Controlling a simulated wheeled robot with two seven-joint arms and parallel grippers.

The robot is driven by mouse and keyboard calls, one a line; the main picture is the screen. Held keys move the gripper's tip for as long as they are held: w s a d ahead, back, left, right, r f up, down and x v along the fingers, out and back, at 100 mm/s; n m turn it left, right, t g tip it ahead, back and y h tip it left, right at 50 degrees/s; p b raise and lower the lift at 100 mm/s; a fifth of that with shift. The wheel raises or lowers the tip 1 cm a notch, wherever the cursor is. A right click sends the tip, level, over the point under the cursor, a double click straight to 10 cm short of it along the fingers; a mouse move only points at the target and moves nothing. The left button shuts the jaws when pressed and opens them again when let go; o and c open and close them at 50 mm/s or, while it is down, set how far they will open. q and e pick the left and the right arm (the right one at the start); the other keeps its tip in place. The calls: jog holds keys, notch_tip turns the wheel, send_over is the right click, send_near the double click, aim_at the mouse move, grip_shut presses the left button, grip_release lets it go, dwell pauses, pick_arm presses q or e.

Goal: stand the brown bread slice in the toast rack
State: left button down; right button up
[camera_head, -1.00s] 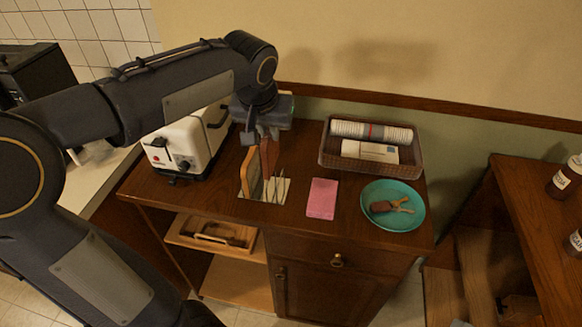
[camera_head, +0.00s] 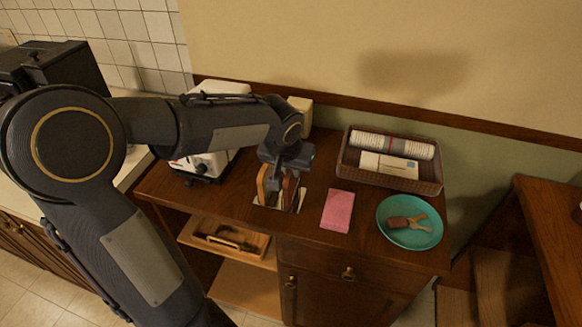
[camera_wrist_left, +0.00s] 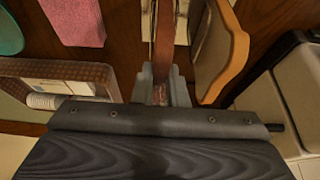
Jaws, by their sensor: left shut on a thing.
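My left gripper (camera_head: 283,170) is over the toast rack, pointing down. It is shut on the brown bread slice (camera_head: 288,188), which it holds upright, edge-on. In the left wrist view the brown slice (camera_wrist_left: 164,40) runs up from between the fingertips (camera_wrist_left: 162,88). The toast rack (camera_head: 299,200) has a pale base and thin upright dividers. A tan slice with a darker crust (camera_head: 262,184) stands in the rack left of the brown one; it also shows in the left wrist view (camera_wrist_left: 222,55). Whether the brown slice touches the rack's base is hidden. My right gripper is not in view.
A pink cloth (camera_head: 338,210) lies right of the rack. A teal plate (camera_head: 411,236) is at right. A white toaster (camera_head: 205,164) stands behind left.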

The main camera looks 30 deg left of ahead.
pick_arm(q)
jog(key=shift+f, duration=0.1)
jog(key=c, duration=1.4)
grip_release()
jog(key=shift+c, duration=0.2)
jog(key=shift+r, duration=0.3)
jog(key=v, duration=1.1)
jog(key=s+d+f+h, duration=0.2)
jog(key=s+d+f, duration=0.1)
jog(key=s, duration=0.5)
jog(key=s+d+f+m+t+h, duration=0.1)
jog(key=s+d+f+h, duration=0.1)
jog(key=s+f, duration=0.4)
jog(key=s+d, duration=0.1)
jog(key=s, duration=0.2)
jog(key=shift+s+h, duration=0.35)
jog(key=shift+h, duration=0.05)
